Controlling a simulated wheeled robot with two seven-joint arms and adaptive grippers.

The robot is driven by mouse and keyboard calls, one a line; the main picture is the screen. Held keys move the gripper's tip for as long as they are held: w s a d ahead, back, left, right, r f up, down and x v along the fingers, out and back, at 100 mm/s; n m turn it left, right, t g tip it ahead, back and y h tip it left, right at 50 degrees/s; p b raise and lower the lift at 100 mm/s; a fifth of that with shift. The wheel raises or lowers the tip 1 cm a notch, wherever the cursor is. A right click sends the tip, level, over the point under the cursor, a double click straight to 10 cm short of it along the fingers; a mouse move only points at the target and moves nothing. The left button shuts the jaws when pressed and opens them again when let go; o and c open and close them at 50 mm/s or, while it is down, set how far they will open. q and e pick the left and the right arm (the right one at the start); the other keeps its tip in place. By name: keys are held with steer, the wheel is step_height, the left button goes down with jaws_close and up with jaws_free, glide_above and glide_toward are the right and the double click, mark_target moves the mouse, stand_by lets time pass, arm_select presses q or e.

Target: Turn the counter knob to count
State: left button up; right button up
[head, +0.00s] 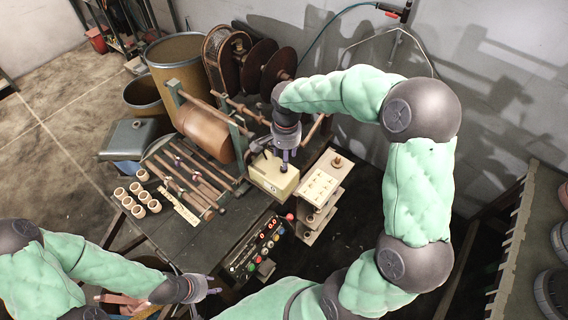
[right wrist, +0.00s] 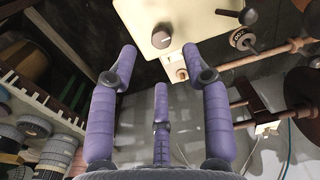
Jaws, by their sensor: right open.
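The counter is a cream box (head: 273,180) at the front right edge of the dark bench. Its dark round knob (right wrist: 161,37) with a pale mark shows in the right wrist view, on the cream face. My right gripper (head: 284,158) reaches down over the box in the head view and hides part of its top. In the right wrist view its purple fingers (right wrist: 159,62) are spread, with the knob between the upper two tips and nothing gripped. I cannot tell whether they touch it. My left gripper (head: 212,287) is open and empty at the bottom, in front of the bench.
A cream panel box (head: 320,188) stands just right of the counter. A button panel (head: 256,248) lies along the bench's front edge. A large brown roll (head: 205,130), several rods and several small rings (head: 138,198) occupy the bench. A rack (head: 520,240) stands at right.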

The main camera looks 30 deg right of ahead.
step_height(320, 180, down, 6)
steer(key=shift+w, duration=0.15)
stand_by(0.3)
jaws_close()
